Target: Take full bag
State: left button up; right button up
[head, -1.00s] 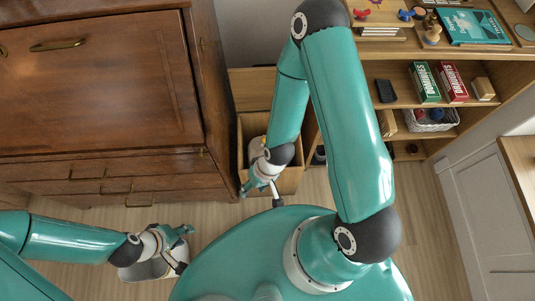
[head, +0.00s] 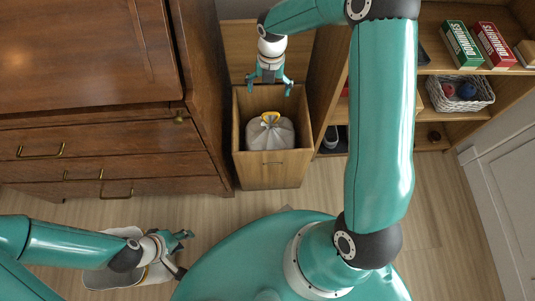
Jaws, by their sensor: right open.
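My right gripper (head: 269,86) is open and empty. In the picture it is just beyond the bag, near the drawer's back edge, and apart from the bag. My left gripper (head: 186,252) is at the lower left, low beside my base and away from the bag. Its fingers look spread with nothing between them.
A large dark wooden cabinet (head: 90,60) stands left of the drawer. Shelves at right hold domino boxes (head: 460,43) and a white basket (head: 462,95). Shoes (head: 331,138) stand right of the drawer. A light object (head: 115,277), partly hidden, lies under my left arm. Floor (head: 420,190) is clear at right.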

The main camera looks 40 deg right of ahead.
aim_at(270, 114)
jog(key=shift+n+h, duration=0.3)
jog(key=shift+n, duration=0.6)
jog(key=f+b, duration=0.2)
jog(key=f, duration=0.3)
jog(key=f+b, duration=0.2)
jog(key=f, duration=0.3)
jog(key=d+f+b, duration=0.1)
jog(key=f+b, duration=0.1)
jog(key=f, duration=0.3)
jog(key=shift+w+f, duration=0.25)
pick_arm(q)
notch_tip(270, 114, down, 7)
pick_arm(e)
jog(key=shift+d+f, duration=0.1)
jog(key=shift+f, duration=0.25)
pick_arm(q)
jog(key=shift+r, duration=0.1)
pick_arm(e)
jog(key=shift+w+r, duration=0.1)
grip_shut()
